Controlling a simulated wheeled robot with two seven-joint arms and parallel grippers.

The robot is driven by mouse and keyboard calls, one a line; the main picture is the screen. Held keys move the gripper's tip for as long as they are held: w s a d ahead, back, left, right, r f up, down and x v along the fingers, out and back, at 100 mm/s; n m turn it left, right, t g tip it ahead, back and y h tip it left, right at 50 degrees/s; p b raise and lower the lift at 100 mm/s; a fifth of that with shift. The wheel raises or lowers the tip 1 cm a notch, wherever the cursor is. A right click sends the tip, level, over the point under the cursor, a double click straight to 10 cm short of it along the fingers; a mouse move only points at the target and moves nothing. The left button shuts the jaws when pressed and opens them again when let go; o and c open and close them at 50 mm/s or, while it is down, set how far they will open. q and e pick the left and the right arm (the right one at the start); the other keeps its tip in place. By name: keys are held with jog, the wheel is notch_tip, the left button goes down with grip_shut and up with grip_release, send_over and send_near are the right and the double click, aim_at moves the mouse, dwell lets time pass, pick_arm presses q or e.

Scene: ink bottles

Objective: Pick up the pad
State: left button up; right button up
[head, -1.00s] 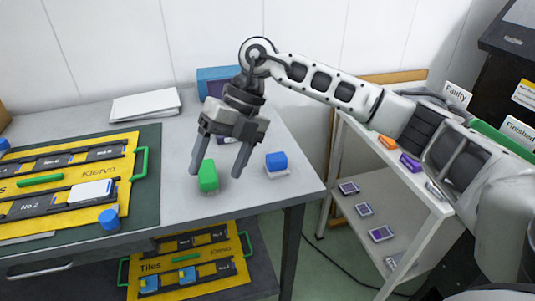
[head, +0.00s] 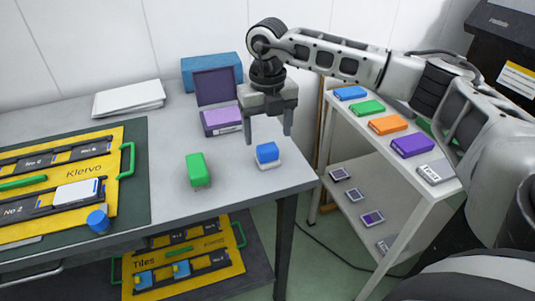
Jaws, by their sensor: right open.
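An open pad (head: 222,121) with a light purple body and a raised dark purple lid sits at the back of the grey table. My right gripper (head: 268,132) is open and empty, its fingers pointing down, just to the right of the pad. It hangs above and slightly behind a small block with a blue top and white base (head: 268,156). The fingers hold nothing. My left gripper is not in view.
A yellow Klervo board (head: 115,165) lies left. A blue box (head: 211,70) and white papers (head: 129,98) are behind. Coloured flat cases, including an orange one (head: 387,124), line the right shelf.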

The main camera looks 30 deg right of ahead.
aim_at(268, 147)
jog(key=shift+s+a+f+p, duration=0.1)
jog(key=shift+f+p, duration=0.1)
jog(key=shift+f, duration=1.15)
jog(key=shift+s+a+f+p, duration=0.1)
jog(key=shift+f+p, duration=0.05)
jog(key=shift+f, duration=1.15)
jog(key=c, duration=1.1)
